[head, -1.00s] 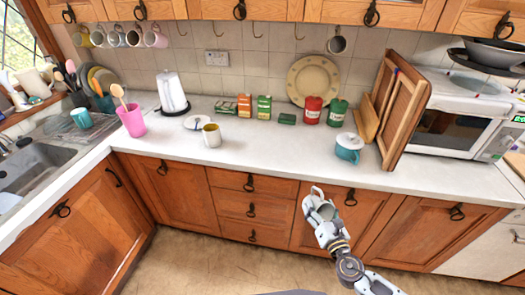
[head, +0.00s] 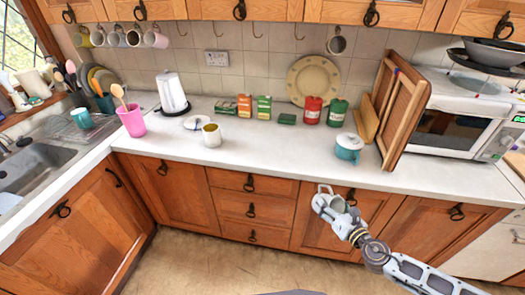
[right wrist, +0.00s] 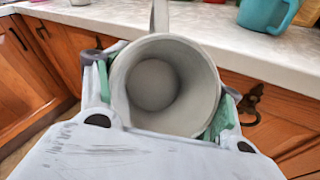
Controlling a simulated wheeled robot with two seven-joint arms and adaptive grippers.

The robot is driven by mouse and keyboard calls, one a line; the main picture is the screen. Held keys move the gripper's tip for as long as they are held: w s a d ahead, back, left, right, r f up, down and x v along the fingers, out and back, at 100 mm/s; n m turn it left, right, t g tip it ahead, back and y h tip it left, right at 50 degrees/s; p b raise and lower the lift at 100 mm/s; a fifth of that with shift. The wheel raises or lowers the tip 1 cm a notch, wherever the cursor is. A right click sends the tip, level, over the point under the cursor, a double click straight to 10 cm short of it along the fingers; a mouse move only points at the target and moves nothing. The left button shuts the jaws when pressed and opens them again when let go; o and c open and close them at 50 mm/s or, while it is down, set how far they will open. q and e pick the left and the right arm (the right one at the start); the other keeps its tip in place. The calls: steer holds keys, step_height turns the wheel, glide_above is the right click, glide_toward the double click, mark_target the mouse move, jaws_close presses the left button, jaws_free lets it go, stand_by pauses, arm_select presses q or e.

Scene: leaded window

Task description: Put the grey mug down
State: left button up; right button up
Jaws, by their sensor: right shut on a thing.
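The grey mug (right wrist: 150,85) is held between the two fingers of my right gripper (right wrist: 165,100) in the right wrist view. Its open mouth faces that camera and its inside is empty. Its handle points up in the picture, towards the counter edge. In the head view my right gripper (head: 334,202) is shut on the mug, in front of the cupboard doors and below the front edge of the counter (head: 270,165). The mug's handle shows there as a small pale loop. My left gripper is not in view.
Other mugs hang from wall hooks. The counter's front middle, between white mug and teal pot, is clear.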

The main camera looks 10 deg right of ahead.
steer(key=w+a+n+g+y, duration=0.3)
steer(key=w+a+n+y, duration=0.1)
steer(key=a, duration=0.2)
steer(key=shift+w+a+r+n+g+y, duration=0.15)
steer(key=shift+w+n+g+y, duration=0.15)
steer(key=shift+w, duration=0.1)
stand_by(0.5)
steer(key=shift+w+a+n+g+y, duration=0.2)
steer(key=shift+a+n+g+y, duration=0.1)
steer(key=shift+a+g+y, duration=0.15)
stand_by(0.4)
steer(key=shift+w+a+n+g+y, duration=0.25)
steer(key=shift+w+a+n+g, duration=0.25)
steer(key=shift+n, duration=0.1)
stand_by(0.5)
